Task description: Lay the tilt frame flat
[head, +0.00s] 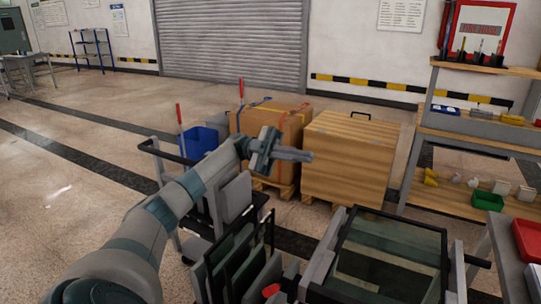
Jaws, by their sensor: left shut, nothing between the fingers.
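A frame with grey side rails (322,262) and a dark glass panel (385,258) stands at the lower right; it looks like the tilt frame. Its near end is cut off by the picture's bottom edge, and I cannot tell its exact tilt. My left gripper (300,155) is shut and empty. It is in the air beyond and to the left of the frame, apart from it, and appears in front of the wooden crates. My right gripper is not in view.
A rack of dark-edged panels (240,255) stands just left of the frame, near a red knob (271,290). A wooden crate (350,155) and a strapped box (275,120) stand behind. Shelves (455,190) and a table with a red bin (527,240) bound the right. Open floor (60,200) lies left.

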